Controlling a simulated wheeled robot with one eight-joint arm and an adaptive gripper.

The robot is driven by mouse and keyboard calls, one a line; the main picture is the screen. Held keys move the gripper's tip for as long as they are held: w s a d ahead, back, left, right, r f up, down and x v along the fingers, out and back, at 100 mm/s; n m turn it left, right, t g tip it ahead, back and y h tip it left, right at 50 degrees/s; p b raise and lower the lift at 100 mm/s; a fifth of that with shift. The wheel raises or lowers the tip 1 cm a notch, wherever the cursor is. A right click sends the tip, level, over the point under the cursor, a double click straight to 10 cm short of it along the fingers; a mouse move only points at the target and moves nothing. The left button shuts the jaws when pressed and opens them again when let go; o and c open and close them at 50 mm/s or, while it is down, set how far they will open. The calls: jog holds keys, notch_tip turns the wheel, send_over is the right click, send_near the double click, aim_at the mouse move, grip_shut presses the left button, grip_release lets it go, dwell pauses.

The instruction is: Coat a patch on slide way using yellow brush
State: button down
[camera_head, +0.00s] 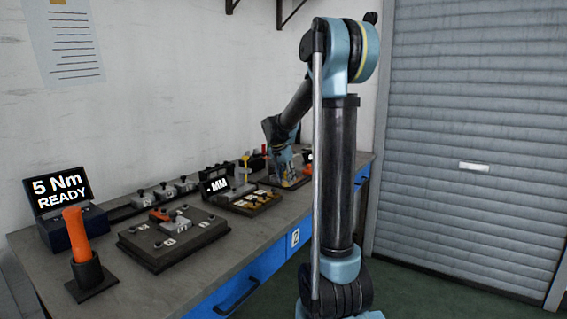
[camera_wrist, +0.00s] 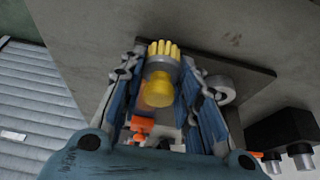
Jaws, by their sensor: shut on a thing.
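The yellow brush (camera_wrist: 159,90) is between the fingers of my gripper (camera_wrist: 160,75) in the wrist view. Its yellow bristles (camera_wrist: 163,47) point away from the palm, past a grey collar. My gripper is shut on it. A dark plate (camera_wrist: 245,82) lies beyond the fingers in the wrist view. I cannot tell which surface is the slide way, or whether the bristles touch anything.
The bench (camera_head: 260,232) holds a dark fixture plate (camera_head: 150,250), a tray of brass-coloured parts (camera_head: 262,203), an orange-handled tool (camera_head: 75,235) in a stand and a "5 Nm READY" display (camera_head: 60,190). An "MM" display (camera_head: 217,186) stands near my gripper. A shutter (camera_head: 470,120) is at right.

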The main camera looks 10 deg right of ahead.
jog(key=shift+d+r, duration=0.2)
jog(key=shift+r, duration=1)
jog(key=shift+a+r, duration=0.15)
jog(key=shift+r, duration=2.6)
